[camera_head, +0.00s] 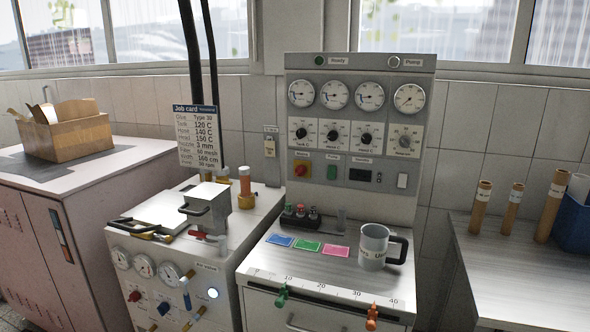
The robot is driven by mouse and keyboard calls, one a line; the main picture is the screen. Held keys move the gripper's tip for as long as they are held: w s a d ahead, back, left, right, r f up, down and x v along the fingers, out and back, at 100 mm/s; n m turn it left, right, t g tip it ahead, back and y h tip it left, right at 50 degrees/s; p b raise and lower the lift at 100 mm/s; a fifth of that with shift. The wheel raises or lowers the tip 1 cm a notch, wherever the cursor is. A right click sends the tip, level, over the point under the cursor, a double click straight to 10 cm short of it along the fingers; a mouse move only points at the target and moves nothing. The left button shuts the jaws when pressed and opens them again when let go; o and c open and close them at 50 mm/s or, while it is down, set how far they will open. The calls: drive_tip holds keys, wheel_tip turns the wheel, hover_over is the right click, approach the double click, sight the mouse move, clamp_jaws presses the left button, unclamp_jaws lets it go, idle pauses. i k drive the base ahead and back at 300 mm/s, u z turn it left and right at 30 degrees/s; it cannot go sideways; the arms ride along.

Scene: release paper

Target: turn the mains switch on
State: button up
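The knob's exact position is hard to tell. A green lamp marked Ready (319,60) and a pale lamp marked Pump (394,62) are at the panel's top. My gripper is not in view.
Below the panel, a grey mug (373,246), coloured cards (307,247) and a dark rack of small bottles (300,215) stand on the worktop. A machine with a white handled box (207,206) is left. Cardboard tubes (481,205) stand right. The front worktop has free room.

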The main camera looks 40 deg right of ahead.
sight(300, 171)
drive_tip(key=i, duration=0.55)
drive_tip(key=u, duration=4.8)
drive_tip(key=i, duration=0.15)
drive_tip(key=z, duration=2.65)
drive_tip(key=k, duration=0.95)
drive_tip(key=z, duration=0.05)
